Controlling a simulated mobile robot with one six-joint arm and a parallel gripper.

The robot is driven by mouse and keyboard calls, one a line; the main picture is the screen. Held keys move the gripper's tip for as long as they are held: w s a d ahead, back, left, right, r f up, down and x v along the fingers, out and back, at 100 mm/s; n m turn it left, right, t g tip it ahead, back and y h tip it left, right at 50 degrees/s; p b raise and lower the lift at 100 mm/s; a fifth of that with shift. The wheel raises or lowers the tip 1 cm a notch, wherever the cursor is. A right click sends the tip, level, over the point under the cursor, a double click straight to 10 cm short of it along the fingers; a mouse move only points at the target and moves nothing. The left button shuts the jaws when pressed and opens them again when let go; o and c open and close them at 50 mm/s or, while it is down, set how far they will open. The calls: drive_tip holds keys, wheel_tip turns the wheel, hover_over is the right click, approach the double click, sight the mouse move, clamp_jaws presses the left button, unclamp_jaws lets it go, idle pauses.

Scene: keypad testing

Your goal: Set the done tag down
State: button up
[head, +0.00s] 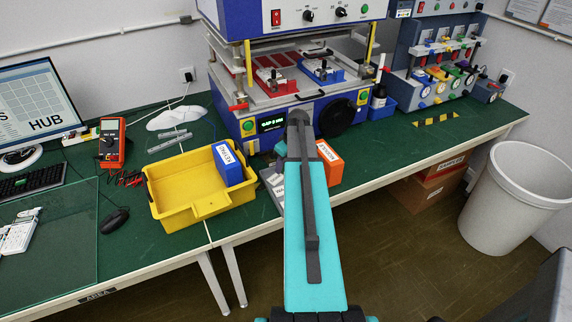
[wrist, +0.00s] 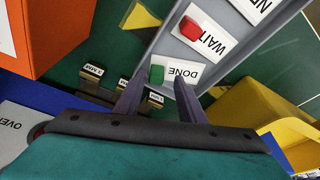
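The done tag (wrist: 185,74) is a white plate marked DONE with a green knob (wrist: 157,74). In the wrist view it appears to lie in a grey tray (wrist: 225,75), beside the wait tag (wrist: 207,38) with its red knob. My gripper (wrist: 160,78) has its two dark fingers apart, one on each side of the green knob, with gaps visible beside the knob. In the head view the tray (head: 270,178) shows partly, left of the orange box; my arm hides the gripper and the done tag there.
An orange box (head: 329,164) stands close right of my arm. A yellow bin (head: 165,209) holding a blue box (head: 228,166) is on the left. The blue press machine (head: 300,120) stands behind. Small labelled blocks (wrist: 92,74) lie near the fingers.

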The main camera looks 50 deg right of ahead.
drive_tip(key=b+v, duration=0.3)
drive_tip(key=v, duration=0.9)
idle(0.3)
idle(0.6)
drive_tip(key=shift+w, duration=0.1)
